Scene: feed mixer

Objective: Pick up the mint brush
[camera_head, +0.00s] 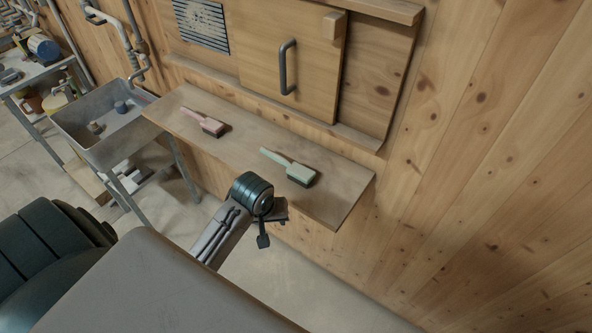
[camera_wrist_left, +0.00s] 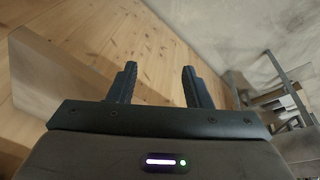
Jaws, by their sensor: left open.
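The mint brush (camera_head: 290,167) lies on the wooden shelf (camera_head: 345,190) in the head view, toward the shelf's right end. Its handle points to the upper left and its head to the lower right. My left gripper (camera_head: 264,228) is below and left of the mint brush, off the shelf's front edge and apart from the brush. In the left wrist view its two fingers (camera_wrist_left: 158,85) are spread with nothing between them. The mint brush does not show in the left wrist view. My right gripper is not in view.
A pink brush (camera_head: 207,122) lies farther left on the same shelf. A sliding wooden hatch with a dark handle (camera_head: 287,67) is above the shelf. A grey sink (camera_head: 100,122) stands at the left. Bare shelf lies between the brushes.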

